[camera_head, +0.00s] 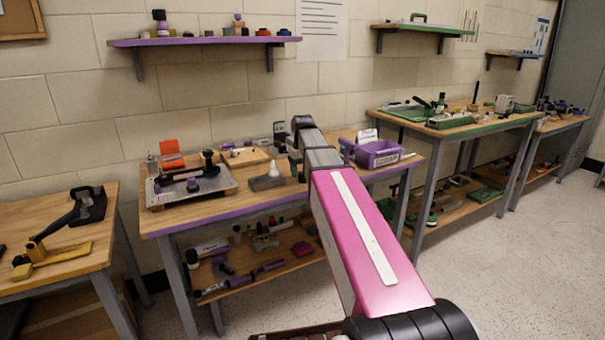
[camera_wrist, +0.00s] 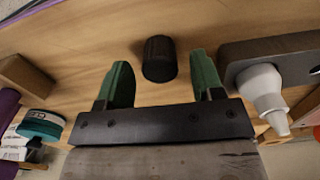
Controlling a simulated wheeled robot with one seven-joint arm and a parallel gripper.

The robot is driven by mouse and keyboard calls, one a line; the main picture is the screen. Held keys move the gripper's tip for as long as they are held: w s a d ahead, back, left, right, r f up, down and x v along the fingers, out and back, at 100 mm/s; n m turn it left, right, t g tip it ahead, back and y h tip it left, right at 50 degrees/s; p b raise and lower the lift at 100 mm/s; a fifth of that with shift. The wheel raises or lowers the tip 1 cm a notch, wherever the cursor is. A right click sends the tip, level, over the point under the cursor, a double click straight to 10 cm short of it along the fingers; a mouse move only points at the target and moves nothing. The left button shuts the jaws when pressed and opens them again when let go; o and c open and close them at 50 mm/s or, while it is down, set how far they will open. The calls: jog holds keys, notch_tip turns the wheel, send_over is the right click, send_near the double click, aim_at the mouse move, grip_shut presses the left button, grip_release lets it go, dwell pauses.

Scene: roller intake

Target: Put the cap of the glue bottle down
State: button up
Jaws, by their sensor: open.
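A small black cylinder (camera_wrist: 159,47), which looks like the cap, is on the wooden bench top in the wrist view. My gripper (camera_wrist: 160,68) is open, with one green finger on each side of it and visible gaps between. Nothing is clamped. The white glue bottle (camera_wrist: 262,88), with a bare cone nozzle, stands in a dark grey holder (camera_wrist: 285,50) right of the fingers. In the head view the bottle (camera_head: 273,169) stands on the purple-edged bench. The cap cannot be made out there, and my arm covers part of the bench.
A tray with black and purple parts (camera_head: 190,187) is left of the bottle; a purple bin (camera_head: 378,155) is to its right. A teal round item (camera_wrist: 42,124) and a brown block (camera_wrist: 25,75) lie left of my fingers. A purple shelf (camera_head: 205,41) hangs above.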

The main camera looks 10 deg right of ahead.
aim_at(302, 173)
notch_tip(302, 173, up, 12)
jog(key=shift+f, duration=0.2)
dwell(0.5)
